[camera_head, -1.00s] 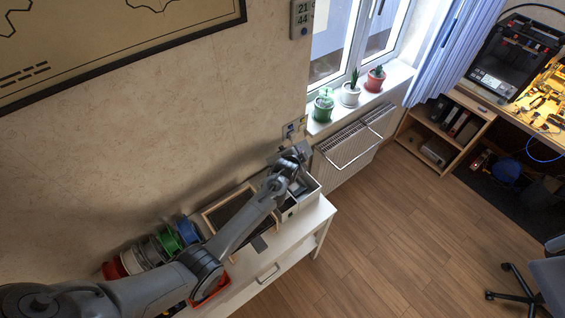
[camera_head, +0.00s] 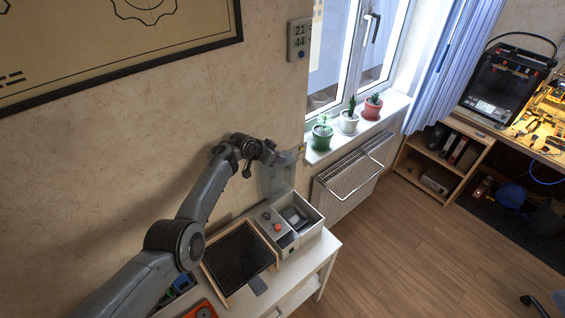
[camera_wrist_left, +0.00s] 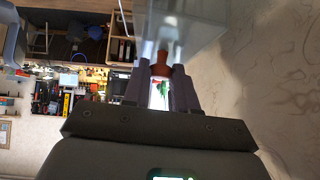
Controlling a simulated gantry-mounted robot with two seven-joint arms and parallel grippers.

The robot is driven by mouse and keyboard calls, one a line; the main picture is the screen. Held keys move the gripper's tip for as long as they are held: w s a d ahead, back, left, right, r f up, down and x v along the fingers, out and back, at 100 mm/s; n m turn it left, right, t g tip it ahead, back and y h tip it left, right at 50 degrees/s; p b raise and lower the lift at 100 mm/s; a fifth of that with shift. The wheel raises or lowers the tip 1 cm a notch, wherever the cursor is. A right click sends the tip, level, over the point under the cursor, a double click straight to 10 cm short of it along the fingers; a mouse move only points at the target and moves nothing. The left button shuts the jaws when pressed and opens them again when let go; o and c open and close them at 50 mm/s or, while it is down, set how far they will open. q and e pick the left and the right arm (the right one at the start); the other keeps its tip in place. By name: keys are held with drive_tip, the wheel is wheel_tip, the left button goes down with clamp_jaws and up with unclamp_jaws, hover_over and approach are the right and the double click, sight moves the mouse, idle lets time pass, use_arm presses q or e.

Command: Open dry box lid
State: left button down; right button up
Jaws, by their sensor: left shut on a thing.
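The dry box (camera_head: 312,238) is a pale grey box on the white cabinet, and its compartment shows uncovered. Its translucent lid (camera_head: 273,181) stands roughly upright at the back of the box, near the wall. My left gripper (camera_head: 284,160) is at the lid's upper edge. In the left wrist view my left gripper (camera_wrist_left: 161,92) is shut on the lid's small handle, with the clear lid (camera_wrist_left: 195,22) beyond the fingers. A reddish part (camera_wrist_left: 165,57) shows just past the fingertips. My right gripper is not in view.
A wood-framed dark tray (camera_head: 240,262) lies left of the box on the white cabinet (camera_head: 318,267). A radiator (camera_head: 345,182) and potted plants on the windowsill (camera_head: 318,153) are to the right. The wall is close behind the lid.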

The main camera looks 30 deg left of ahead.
use_arm(q)
drive_tip(key=shift+f, duration=0.2)
drive_tip(key=c, duration=1.3)
unclamp_jaws()
drive_tip(key=o, duration=0.4)
drive_tip(key=shift+d, duration=0.2)
drive_tip(key=shift+a+r, duration=0.1)
drive_tip(key=shift+a, duration=0.05)
drive_tip(key=shift+r, duration=0.1)
drive_tip(key=shift+s+a+r+p, duration=0.15)
drive_tip(key=shift+s+r+p, duration=0.1)
drive_tip(key=shift+r+p, duration=0.1)
drive_tip(key=p+v, duration=0.2)
drive_tip(key=v, duration=0.7)
drive_tip(key=shift+s+r, duration=0.2)
drive_tip(key=shift+s, duration=0.05)
